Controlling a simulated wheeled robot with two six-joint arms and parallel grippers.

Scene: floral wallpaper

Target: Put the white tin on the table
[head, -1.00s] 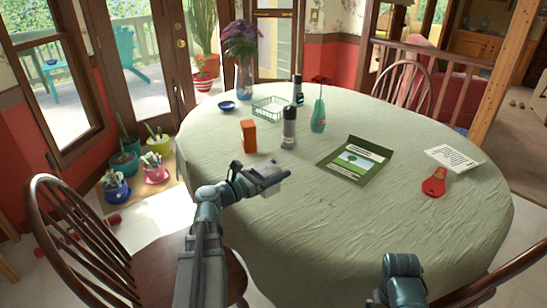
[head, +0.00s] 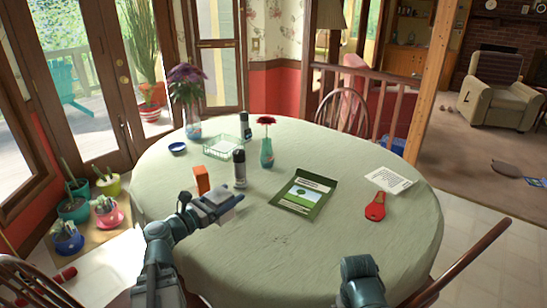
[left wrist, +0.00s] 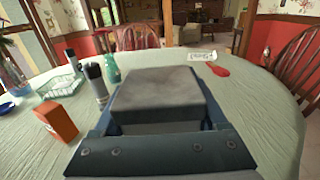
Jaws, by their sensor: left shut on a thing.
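My left gripper (head: 208,203) is shut on the white tin (head: 224,197), over the near left part of the table. The table (head: 300,242) is oval with a pale green cloth. My right arm shows at the bottom edge of the head view; its gripper is out of sight.
An orange box (head: 202,179) and a dark-capped spray can (head: 240,170) stand just beyond the gripper. A red object (head: 375,207) is at right.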

